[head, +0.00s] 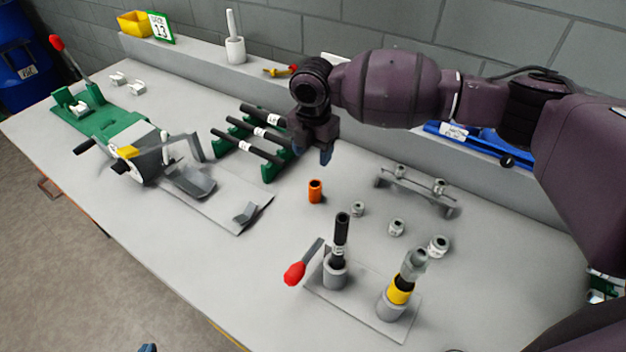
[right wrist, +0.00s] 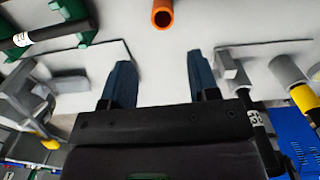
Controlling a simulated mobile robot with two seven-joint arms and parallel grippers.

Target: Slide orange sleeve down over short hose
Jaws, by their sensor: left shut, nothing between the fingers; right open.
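The orange sleeve (head: 315,191) stands upright on the bench, and it also shows at the top of the right wrist view (right wrist: 163,14). A short black hose (head: 342,228) stands upright in a grey holder (head: 335,274) on a flat plate. My right gripper (head: 326,157) is open and empty, above the bench and apart from the sleeve; its two blue fingers show spread in the right wrist view (right wrist: 160,80). Of my left gripper (head: 148,347) only a blue tip shows at the bottom edge of the head view; it is shut and empty.
A second holder (head: 391,307) bears a yellow-banded hose with a grey fitting. A red-handled lever (head: 295,273) is beside the plate. Several metal ferrules (head: 397,228) stand nearby. Black hoses (head: 255,133) lie on a green rack. A crimper (head: 140,155) is at left.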

